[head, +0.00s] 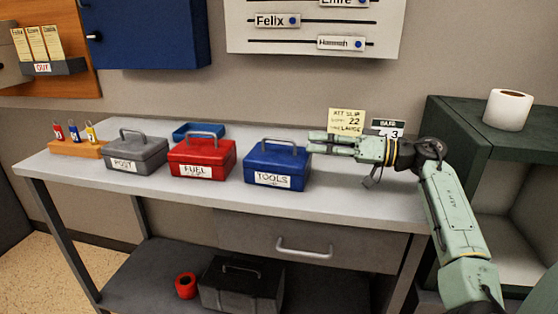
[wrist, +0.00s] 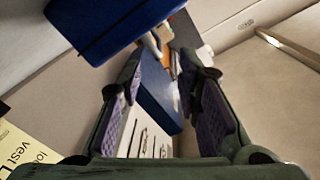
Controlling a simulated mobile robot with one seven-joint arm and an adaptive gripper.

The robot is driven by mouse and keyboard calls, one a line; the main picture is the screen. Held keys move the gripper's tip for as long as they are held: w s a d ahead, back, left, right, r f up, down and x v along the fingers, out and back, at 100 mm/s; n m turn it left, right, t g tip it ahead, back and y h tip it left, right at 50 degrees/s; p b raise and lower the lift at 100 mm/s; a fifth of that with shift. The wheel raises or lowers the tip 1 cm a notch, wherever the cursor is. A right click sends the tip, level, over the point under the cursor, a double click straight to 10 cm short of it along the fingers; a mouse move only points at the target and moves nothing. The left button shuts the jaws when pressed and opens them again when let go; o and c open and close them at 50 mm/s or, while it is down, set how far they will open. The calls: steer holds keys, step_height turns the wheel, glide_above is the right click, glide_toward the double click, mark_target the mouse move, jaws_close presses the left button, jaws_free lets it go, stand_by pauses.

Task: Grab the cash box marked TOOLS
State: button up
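The blue cash box (head: 277,167) has a white label reading TOOLS and a grey handle on its lid. It stands upright on the desk, rightmost of three cash boxes. My gripper (head: 316,142) is at the right of this box, about lid height, with its fingers pointing left towards the handle. In the wrist view my gripper (wrist: 162,75) is open and empty, with a clear gap between the purple-padded fingers. The blue box (wrist: 105,28) fills the upper left there, with part of its handle (wrist: 153,43) ahead of the fingertips.
A red FUEL box (head: 202,160) and a grey box (head: 136,152) stand left of the blue one. A blue tray (head: 198,129) lies behind. A yellow slip (head: 346,121) and a small numbered sign (head: 387,127) stand behind my gripper. The desk front (head: 350,205) is clear.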

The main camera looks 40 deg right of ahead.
mark_target(284, 140)
steer(key=x, duration=0.4)
steer(key=shift+s+a+p, duration=0.1)
steer(key=shift+s+p, duration=0.05)
steer(key=shift+p, duration=0.15)
steer(key=p+x, duration=0.1)
steer(key=x, duration=0.4)
steer(key=shift+d+r+p, duration=0.1)
steer(key=shift+d+p, duration=0.1)
steer(key=shift+p, duration=0.2)
steer(key=shift+w+a, duration=0.1)
steer(key=shift+w, duration=0.25)
steer(key=shift+c, duration=0.2)
jaws_close()
